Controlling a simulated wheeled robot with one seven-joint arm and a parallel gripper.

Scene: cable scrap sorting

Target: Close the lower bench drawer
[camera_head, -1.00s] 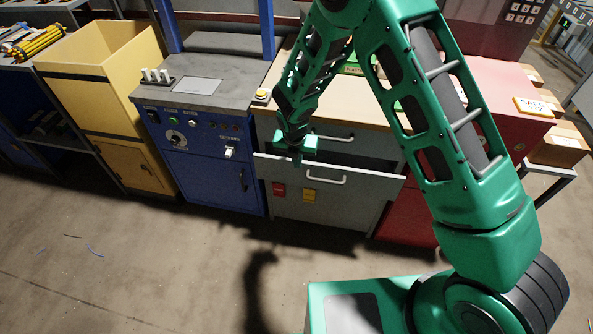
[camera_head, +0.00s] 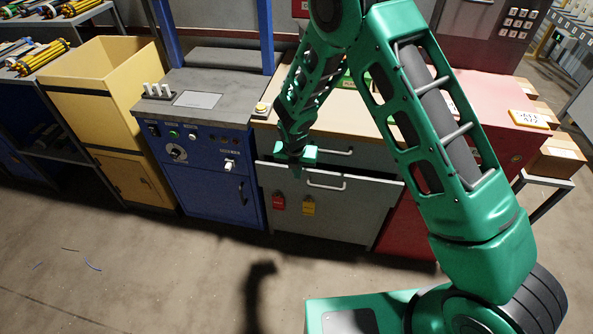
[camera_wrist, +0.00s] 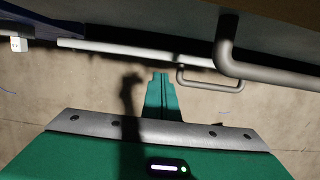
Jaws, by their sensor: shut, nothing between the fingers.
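The lower bench drawer (camera_head: 345,202) has a grey front with a bar handle (camera_head: 325,186) and stands slightly out from the bench, with a narrow dark gap above its top edge. In the wrist view its pale top edge (camera_wrist: 130,48) runs across the upper part, with its handle (camera_wrist: 212,88) to the right. My gripper (camera_head: 296,169) is shut and empty, at the drawer front's upper part, left of the handle. In the wrist view my closed green fingers (camera_wrist: 161,75) point at the front just by its top edge; I cannot tell whether they touch.
The upper drawer's handle (camera_head: 336,152) sticks out above, and looms large in the wrist view (camera_wrist: 228,55). A red tag (camera_head: 278,202) and yellow tag (camera_head: 308,206) are on the lower front. A blue cabinet (camera_head: 205,180) stands left, a red one right.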

